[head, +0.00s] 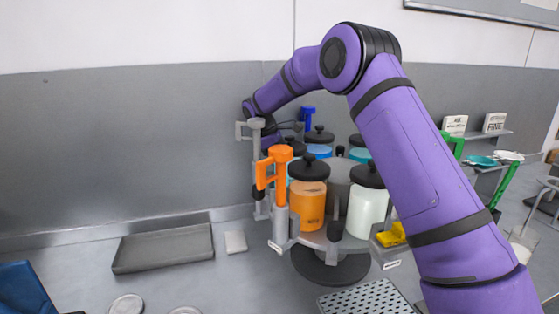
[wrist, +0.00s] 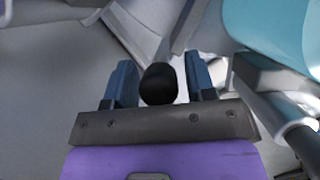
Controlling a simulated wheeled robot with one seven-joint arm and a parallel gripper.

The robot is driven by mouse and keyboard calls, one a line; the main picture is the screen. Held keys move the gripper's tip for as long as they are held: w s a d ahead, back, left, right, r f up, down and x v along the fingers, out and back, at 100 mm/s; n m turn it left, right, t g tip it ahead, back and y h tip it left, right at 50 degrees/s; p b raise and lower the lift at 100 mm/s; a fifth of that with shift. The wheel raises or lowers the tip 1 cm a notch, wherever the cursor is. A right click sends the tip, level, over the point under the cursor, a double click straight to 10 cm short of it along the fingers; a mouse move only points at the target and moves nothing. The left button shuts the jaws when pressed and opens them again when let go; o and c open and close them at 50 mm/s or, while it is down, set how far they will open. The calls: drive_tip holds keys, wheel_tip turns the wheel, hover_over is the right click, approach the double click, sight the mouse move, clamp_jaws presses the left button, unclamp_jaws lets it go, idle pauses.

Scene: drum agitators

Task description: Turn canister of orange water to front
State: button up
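The canister of orange water (head: 307,205) has a black lid and stands at the front of the round carousel (head: 316,238) in the head view. An orange handle (head: 277,165) on a grey post stands just left of it. My arm reaches over to the far left of the carousel, and my gripper is mostly hidden there. In the wrist view my gripper (wrist: 160,78) has its two blue fingers apart, one on each side of a round black knob (wrist: 159,86). Gaps show between the knob and both fingers.
A canister of white liquid (head: 366,210) stands right of the orange one, with blue ones behind. A teal canister (wrist: 277,30) is close at the wrist view's upper right. A grey tray (head: 165,248) lies left; a perforated plate (head: 366,300) lies in front.

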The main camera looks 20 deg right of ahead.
clamp_jaws()
drive_tip(key=shift+s+a+r, duration=0.1)
drive_tip(key=shift+a, duration=0.15)
idle(0.5)
drive_tip(key=s+a+n+t, duration=0.1)
drive_tip(key=s+a+n, duration=0.1)
drive_tip(key=s+a, duration=0.1)
drive_tip(key=s+a+n+t, duration=0.1)
drive_tip(key=s+a+n, duration=0.2)
drive_tip(key=s+a, duration=0.1)
drive_tip(key=shift+h, duration=0.3)
drive_tip(key=shift+s+a+n+t+y, duration=0.15)
drive_tip(key=shift+s+a+n+t, duration=0.35)
drive_tip(key=shift+s+n, duration=1.05)
drive_tip(key=shift+s+a+n+t+y, duration=0.1)
drive_tip(key=shift+s+a+n+t, duration=0.45)
drive_tip(key=shift+s, duration=1.75)
drive_tip(key=shift+s+a+n+t+y, duration=0.2)
drive_tip(key=shift+s+a+n, duration=0.45)
drive_tip(key=shift+s+n, duration=1)
drive_tip(key=shift+s+m, duration=0.25)
